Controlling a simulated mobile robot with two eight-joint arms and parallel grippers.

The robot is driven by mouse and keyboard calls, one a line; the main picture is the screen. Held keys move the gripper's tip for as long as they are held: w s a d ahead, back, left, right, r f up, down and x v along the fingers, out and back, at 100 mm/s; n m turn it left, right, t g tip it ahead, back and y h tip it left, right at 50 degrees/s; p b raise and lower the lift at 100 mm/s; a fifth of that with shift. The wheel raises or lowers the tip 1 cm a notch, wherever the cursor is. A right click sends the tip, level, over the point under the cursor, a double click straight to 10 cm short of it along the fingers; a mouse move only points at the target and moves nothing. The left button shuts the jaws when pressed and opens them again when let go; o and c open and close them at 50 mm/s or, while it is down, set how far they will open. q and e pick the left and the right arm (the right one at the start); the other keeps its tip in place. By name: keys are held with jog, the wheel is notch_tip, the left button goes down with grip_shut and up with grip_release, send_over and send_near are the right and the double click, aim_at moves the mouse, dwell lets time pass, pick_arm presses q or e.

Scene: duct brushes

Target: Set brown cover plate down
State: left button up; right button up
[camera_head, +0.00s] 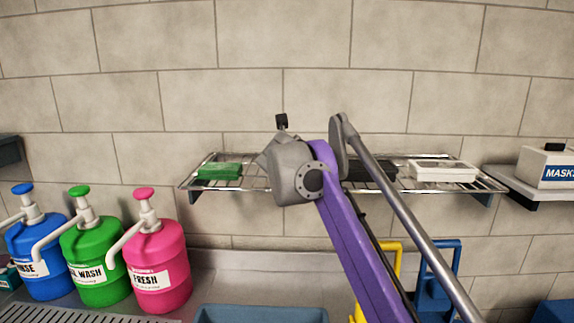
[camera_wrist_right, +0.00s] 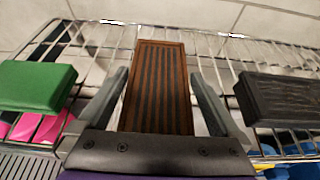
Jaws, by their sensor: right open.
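The brown cover plate (camera_wrist_right: 158,100), a ribbed rectangle with a raised rim, lies on the wire shelf (camera_wrist_right: 215,47) in the right wrist view. My right gripper (camera_wrist_right: 159,78) is open, with one finger on each side of the plate and visible gaps between the fingers and its edges. The plate's near end is hidden by the gripper body. In the head view my purple right arm reaches the shelf, and its wrist hides the plate. My left gripper is not in view.
A green block (camera_head: 219,171), a black ribbed block (camera_wrist_right: 280,97) and a white block (camera_head: 443,171) sit on the same shelf. Blue, green and pink pump bottles (camera_head: 160,265) stand below left. A masks box (camera_head: 548,166) stands on a side shelf at right. The tiled wall is close behind.

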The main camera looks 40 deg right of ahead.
jog(key=v, duration=1.2)
jog(key=s+a+f+m+g+y, duration=0.1)
jog(key=s+a+f+m+y, duration=0.2)
jog(key=f, duration=1.2)
jog(key=s+a+f+m+g+y, duration=0.2)
jog(key=s+a+f+m, duration=0.8)
jog(key=f+m, duration=0.5)
jog(key=s+a+f+m+g+y, duration=0.1)
jog(key=s+a+f+m+y, duration=0.2)
jog(key=f, duration=1.4)
jog(key=shift+s+a+f+m+g+y, duration=0.15)
jog(key=shift+s+a+m, duration=0.55)
jog(key=shift+m, duration=0.45)
jog(key=shift+s+a+r+m+g+y, duration=0.1)
jog(key=shift+s+a+m, duration=0.6)
jog(key=shift+m, duration=0.5)
jog(key=shift+s+a+f+m+g+y, duration=0.15)
jog(key=shift+s+a+m, duration=0.55)
jog(key=shift+m, duration=0.45)
jog(key=shift+w, duration=0.1)
